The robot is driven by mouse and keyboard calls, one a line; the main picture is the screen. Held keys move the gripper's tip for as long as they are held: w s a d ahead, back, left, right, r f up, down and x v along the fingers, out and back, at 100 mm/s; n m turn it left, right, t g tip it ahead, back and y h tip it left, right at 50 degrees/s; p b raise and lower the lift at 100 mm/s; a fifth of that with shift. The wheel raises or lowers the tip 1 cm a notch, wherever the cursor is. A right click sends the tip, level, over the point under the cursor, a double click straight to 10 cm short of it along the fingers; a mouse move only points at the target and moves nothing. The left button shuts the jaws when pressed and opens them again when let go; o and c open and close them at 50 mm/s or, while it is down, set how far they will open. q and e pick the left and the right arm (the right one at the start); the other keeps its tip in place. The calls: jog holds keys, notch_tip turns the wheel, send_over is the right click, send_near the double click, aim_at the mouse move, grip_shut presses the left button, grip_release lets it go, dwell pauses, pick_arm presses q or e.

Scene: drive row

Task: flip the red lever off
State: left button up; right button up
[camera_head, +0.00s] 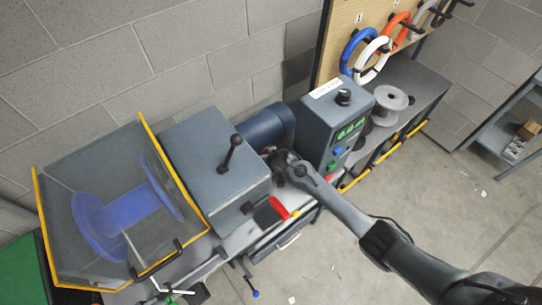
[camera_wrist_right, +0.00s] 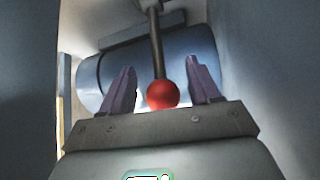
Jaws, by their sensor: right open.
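A lever with a red ball knob (camera_wrist_right: 162,94) on a grey rod shows in the right wrist view. The rod runs up from the knob to the top of the picture. My right gripper (camera_wrist_right: 161,72) is open, with one finger on each side of the lever; visible gaps separate both fingers from the knob. In the head view my right gripper (camera_head: 274,161) is between the blue motor and the control box, and I cannot make out the knob there. A separate red handle (camera_head: 279,208) lies lower, on the front of the bench. My left gripper is not in view.
The blue motor (camera_head: 265,128) is behind the lever. A grey housing (camera_head: 215,160) with a black-knobbed lever (camera_head: 230,152) stands left, and the control box (camera_head: 334,125) stands close on the right. A yellow-edged guard (camera_head: 150,122) covers a blue spool. Floor in front is mostly clear.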

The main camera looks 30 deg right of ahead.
jog(key=shift+v, duration=2.7)
